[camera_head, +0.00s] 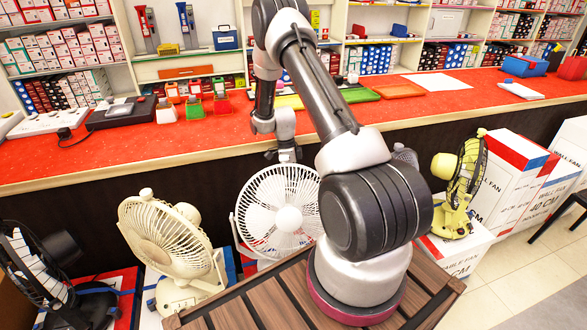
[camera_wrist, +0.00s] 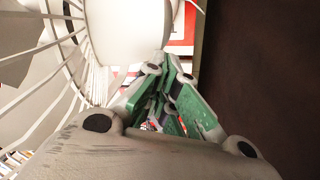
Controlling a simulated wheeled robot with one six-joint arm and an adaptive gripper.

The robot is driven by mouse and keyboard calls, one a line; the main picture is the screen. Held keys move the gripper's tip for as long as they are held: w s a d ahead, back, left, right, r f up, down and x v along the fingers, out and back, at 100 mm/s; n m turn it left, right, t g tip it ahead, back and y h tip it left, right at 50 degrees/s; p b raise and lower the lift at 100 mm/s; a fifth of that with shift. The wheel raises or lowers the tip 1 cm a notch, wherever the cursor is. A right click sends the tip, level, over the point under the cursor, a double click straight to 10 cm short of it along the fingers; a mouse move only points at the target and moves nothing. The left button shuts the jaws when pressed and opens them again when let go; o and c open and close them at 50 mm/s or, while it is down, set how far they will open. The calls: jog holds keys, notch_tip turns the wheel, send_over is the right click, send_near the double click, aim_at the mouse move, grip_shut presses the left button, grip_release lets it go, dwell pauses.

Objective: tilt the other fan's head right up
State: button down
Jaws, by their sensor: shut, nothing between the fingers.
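A white fan (camera_head: 262,222) stands in the middle of the head view, its round caged head facing forward and partly covered by my arm. A cream fan (camera_head: 150,235) stands to its left, its head tilted somewhat upward. My gripper (camera_head: 288,156) points down at the top rim of the white fan, between its head and the dark counter front. In the wrist view my gripper (camera_wrist: 162,108) has its green-padded fingers together with nothing held. The white cage (camera_wrist: 75,60) is close on the left there; whether the fingers touch the fan cannot be told.
A black fan (camera_head: 45,280) stands at far left and a yellow-green fan (camera_head: 462,185) on a box at right. A grey fan (camera_head: 405,154) is mostly hidden behind my arm. The red counter (camera_head: 130,148) rises behind the fans. Wall-fan boxes (camera_head: 505,180) stand at right.

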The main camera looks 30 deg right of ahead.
jog(key=shift+s+a+f, duration=0.2)
jog(key=shift+a+f, duration=0.1)
jog(key=shift+f, duration=0.3)
jog(key=shift+s+a+f, duration=0.1)
jog(key=shift+a+f, duration=0.15)
jog(key=shift+f, duration=0.55)
jog(key=v, duration=1.3)
jog(key=s+a+r+n+t, duration=0.2)
jog(key=s+r+n, duration=0.25)
jog(key=r, duration=0.75)
jog(key=s+a+r+n+t, duration=0.1)
jog(key=s+a+r+n, duration=0.4)
jog(key=r, duration=0.7)
jog(key=s+a+r+n+t, duration=0.1)
jog(key=s+r+n, duration=0.3)
jog(key=s+n, duration=0.4)
jog(key=s+a+r+n+t, duration=0.2)
jog(key=s+r+n, duration=0.3)
jog(key=s, duration=0.9)
jog(key=n, duration=0.3)
jog(key=shift+s+r+t, duration=0.15)
jog(key=shift+s+t, duration=0.05)
jog(key=shift+t, duration=0.2)
